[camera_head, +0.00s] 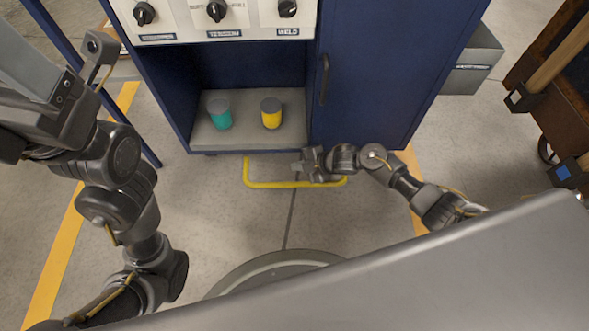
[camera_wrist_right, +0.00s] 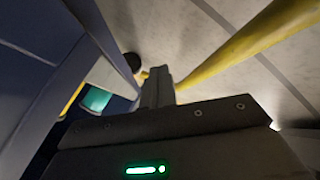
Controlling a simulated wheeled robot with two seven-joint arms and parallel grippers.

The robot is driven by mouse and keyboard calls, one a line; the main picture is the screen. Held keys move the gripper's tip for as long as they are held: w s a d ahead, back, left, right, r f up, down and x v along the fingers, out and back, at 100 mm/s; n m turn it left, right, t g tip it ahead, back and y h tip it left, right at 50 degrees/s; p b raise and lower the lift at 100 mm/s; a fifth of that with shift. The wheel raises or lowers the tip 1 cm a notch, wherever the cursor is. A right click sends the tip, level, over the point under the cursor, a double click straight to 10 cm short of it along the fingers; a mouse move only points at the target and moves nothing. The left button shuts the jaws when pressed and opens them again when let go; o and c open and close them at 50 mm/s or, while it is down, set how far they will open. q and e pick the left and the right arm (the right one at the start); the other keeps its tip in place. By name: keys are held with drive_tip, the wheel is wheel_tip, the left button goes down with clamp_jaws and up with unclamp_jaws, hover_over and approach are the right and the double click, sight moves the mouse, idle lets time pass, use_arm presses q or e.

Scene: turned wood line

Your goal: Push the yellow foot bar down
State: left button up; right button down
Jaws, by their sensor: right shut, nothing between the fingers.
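The yellow foot bar (camera_head: 265,185) is a low U-shaped bar at the foot of the blue cabinet, just above the floor. My right gripper (camera_head: 298,167) is shut and empty, over the space between the bar's front rail and the cabinet. My right wrist covers part of the front rail. In the right wrist view the shut fingers (camera_wrist_right: 157,84) point away, and the yellow bar (camera_wrist_right: 238,45) runs past their right side. I cannot tell whether they touch it. My left arm is folded at the left; its gripper's jaws cannot be made out.
The blue cabinet (camera_head: 365,90) has a control panel (camera_head: 240,25) with black knobs on top. Its open shelf (camera_head: 245,130) holds a teal can (camera_head: 220,119) and a yellow can (camera_head: 271,119). A grey bin (camera_head: 470,70) is at its right side. The floor before the bar is clear.

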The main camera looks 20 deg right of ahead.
drive_tip(key=shift+w+d+f+b, duration=0.1)
drive_tip(key=shift+w+f+b, duration=0.05)
drive_tip(key=shift+f+b, duration=0.6)
drive_tip(key=shift+w+f+b, duration=0.1)
drive_tip(key=shift+f+b, duration=0.4)
drive_tip(key=shift+f, duration=0.4)
idle(1.6)
drive_tip(key=shift+r, duration=0.1)
idle(0.5)
drive_tip(key=shift+s+r+p, duration=0.2)
drive_tip(key=shift+r+p, duration=0.8)
drive_tip(key=shift+p, duration=0.2)
drive_tip(key=shift+s+r+p, duration=0.15)
drive_tip(key=shift+r+p, duration=0.85)
drive_tip(key=shift+p, duration=0.2)
drive_tip(key=r+p, duration=0.5)
drive_tip(key=shift+s, duration=0.3)
